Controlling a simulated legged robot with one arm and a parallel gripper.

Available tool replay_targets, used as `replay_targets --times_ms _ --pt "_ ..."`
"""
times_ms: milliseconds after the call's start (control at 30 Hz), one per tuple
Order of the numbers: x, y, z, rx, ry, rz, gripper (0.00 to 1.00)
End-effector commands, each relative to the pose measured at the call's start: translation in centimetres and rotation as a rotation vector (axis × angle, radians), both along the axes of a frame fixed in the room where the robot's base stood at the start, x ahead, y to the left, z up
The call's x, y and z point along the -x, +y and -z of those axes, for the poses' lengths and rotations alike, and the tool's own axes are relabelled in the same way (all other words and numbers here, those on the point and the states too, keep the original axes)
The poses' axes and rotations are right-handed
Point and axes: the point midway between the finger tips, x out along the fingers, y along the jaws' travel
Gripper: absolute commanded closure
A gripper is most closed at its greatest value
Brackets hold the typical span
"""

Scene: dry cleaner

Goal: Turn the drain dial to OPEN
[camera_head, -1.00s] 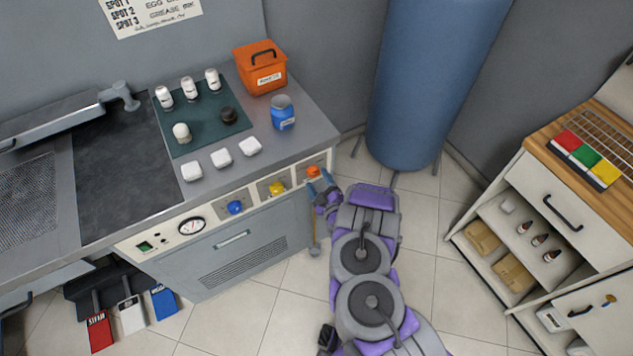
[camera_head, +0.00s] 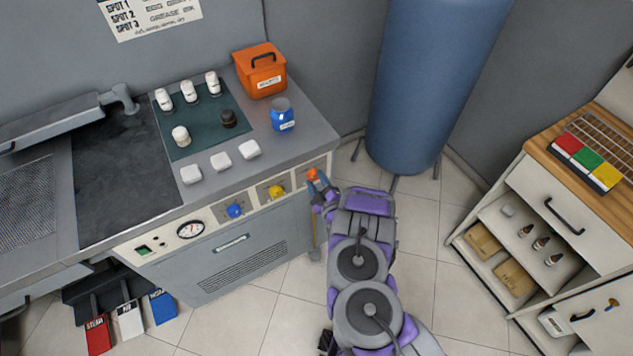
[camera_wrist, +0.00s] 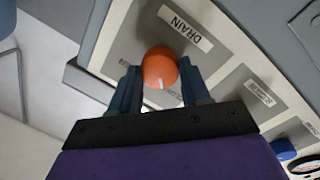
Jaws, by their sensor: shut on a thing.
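The orange drain dial (camera_wrist: 160,68) sits on a grey plate under a DRAIN label (camera_wrist: 185,28) in the wrist view. A white mark shows on the dial's lower edge as seen there. My gripper (camera_wrist: 160,88) has one finger on each side of the dial and is shut on it. The small print beside the dial is partly hidden by the fingers and unreadable. In the head view the orange dial (camera_head: 311,174) is at the right end of the front panel, with my gripper (camera_head: 315,183) at it.
A yellow dial (camera_head: 276,191) and a blue dial (camera_head: 235,210) sit left of it on the same panel. A gauge (camera_head: 190,229) is farther left. A blue tank (camera_head: 425,90) stands behind my arm. A drawer cabinet (camera_head: 530,200) is at the right, with open floor between.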

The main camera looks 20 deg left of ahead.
Motion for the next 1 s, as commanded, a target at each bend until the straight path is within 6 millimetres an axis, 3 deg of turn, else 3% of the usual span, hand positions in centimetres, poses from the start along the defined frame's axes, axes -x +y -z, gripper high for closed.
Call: replay_targets --times_ms 100,467,1000 --pt "0.12 0.07 0.13 0.001 0.003 -0.003 0.84" --pt "0.15 0.10 0.14 -0.042 0.056 -0.004 0.84" --pt "0.09 0.02 0.05 -0.333 0.397 -0.003 0.84"
